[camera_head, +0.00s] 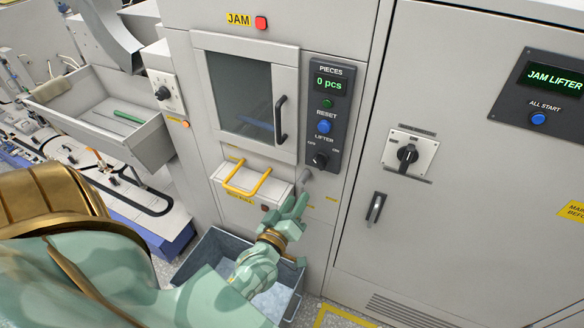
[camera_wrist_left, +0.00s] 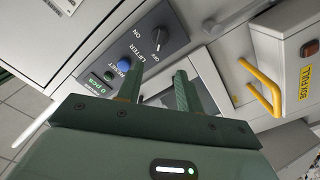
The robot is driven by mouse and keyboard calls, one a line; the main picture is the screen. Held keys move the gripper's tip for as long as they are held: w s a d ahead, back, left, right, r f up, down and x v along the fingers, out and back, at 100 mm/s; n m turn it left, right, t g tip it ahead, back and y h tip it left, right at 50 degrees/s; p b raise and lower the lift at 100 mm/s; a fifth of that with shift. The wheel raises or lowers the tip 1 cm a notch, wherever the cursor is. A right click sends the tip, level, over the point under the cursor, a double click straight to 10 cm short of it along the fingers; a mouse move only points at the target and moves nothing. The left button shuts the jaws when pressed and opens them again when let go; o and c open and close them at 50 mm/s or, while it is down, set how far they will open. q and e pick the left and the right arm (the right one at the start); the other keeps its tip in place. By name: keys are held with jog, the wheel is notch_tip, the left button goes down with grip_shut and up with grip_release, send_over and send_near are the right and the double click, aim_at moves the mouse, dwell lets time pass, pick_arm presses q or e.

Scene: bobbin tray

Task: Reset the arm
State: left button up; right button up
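My left gripper (camera_head: 294,206) reaches in from the lower left in the head view, in front of the machine below its control panel (camera_head: 328,115). In the left wrist view its two fingers stand apart with nothing between them, and the gripper (camera_wrist_left: 157,84) is open. The panel carries a blue reset button (camera_head: 324,127) and a black lifter knob (camera_head: 320,160). The reset button (camera_wrist_left: 124,64) and knob (camera_wrist_left: 157,38) also show beyond the fingers in the left wrist view. The fingers look clear of both. My right gripper is out of view.
A yellow handle (camera_head: 246,190) sticks out below the windowed door (camera_head: 242,95). An open grey bin (camera_head: 207,246) stands on the floor under my left arm. A cabinet (camera_head: 450,190) with a rotary switch (camera_head: 407,153) is at right. A grey trough (camera_head: 100,122) is at left.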

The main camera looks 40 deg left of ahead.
pick_arm(q)
jog(key=shift+v, duration=0.8)
jog(key=s+d+f+m+g+h+b, duration=0.1)
jog(key=s+d+f+m+g+b, duration=0.2)
jog(key=f, duration=0.8)
jog(key=s+d+f+m+g+h+b, duration=0.1)
jog(key=s+d+f+m+g+h, duration=0.3)
jog(key=f, duration=0.7)
jog(key=s+d+f+m+g+y+b, duration=0.1)
jog(key=s+f+m+g+b, duration=0.1)
jog(key=s+f, duration=0.6)
jog(key=s+a+f+m+g+b, duration=0.1)
jog(key=s+f+m+g+b, duration=0.1)
jog(key=s+f+g+b, duration=0.2)
jog(key=s+a+f+m+g+b, duration=0.2)
jog(key=s+f+b, duration=0.9)
jog(key=s+f, duration=0.6)
notch_tip(320, 180, down, 9)
jog(key=shift+s+r+m+g, duration=0.1)
jog(key=shift+s+m+g, duration=0.25)
jog(key=shift+m+g, duration=0.5)
jog(key=shift+a, duration=0.15)
jog(key=shift+s, duration=0.1)
